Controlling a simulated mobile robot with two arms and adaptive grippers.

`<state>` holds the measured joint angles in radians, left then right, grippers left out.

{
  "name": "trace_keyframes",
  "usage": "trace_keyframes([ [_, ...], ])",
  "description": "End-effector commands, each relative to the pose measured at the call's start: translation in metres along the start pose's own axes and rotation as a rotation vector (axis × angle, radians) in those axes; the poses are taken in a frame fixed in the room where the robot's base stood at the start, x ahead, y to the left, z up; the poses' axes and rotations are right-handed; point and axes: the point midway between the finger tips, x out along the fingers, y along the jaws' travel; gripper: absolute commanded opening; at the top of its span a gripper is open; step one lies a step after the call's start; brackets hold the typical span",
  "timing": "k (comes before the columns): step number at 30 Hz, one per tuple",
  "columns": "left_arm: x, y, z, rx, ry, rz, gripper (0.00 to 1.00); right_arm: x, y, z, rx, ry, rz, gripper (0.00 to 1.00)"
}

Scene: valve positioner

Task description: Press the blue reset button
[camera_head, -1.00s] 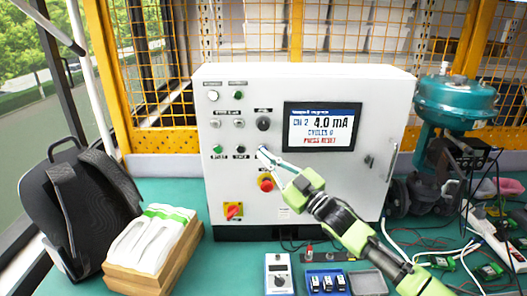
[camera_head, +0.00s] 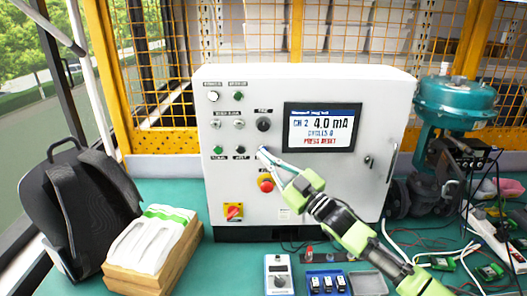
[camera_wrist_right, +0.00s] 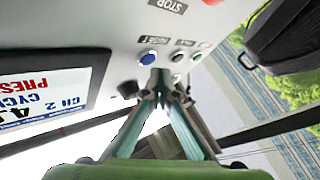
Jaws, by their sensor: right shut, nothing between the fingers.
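The blue reset button (camera_wrist_right: 148,57) shows on the white control cabinet's face in the right wrist view, under a RESET label. In the head view I cannot make it out clearly behind the fingertips. My right gripper (camera_head: 263,151) is shut and empty, its tips close to the panel at the button row. In the wrist view the gripper (camera_wrist_right: 160,72) has its tips right beside the button's edge. I cannot tell whether they touch it. The cabinet screen (camera_head: 319,127) reads CH 2, 4.0 mA and PRESS RESET. My left gripper is not in view.
A green button (camera_head: 217,149) and a black button (camera_head: 241,149) sit left of the fingertips. A teal valve actuator (camera_head: 455,103) stands right of the cabinet.

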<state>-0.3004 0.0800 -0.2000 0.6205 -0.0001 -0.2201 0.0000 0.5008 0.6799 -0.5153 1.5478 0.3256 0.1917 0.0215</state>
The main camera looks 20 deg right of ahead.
Motion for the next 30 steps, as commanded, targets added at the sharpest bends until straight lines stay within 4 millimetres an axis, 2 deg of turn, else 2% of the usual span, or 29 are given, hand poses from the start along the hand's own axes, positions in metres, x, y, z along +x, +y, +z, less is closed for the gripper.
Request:
trace_keyframes([
  [30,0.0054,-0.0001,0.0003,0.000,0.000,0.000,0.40,0.0083,0.0061,0.0060,-0.001,0.000,0.000,0.00],
])
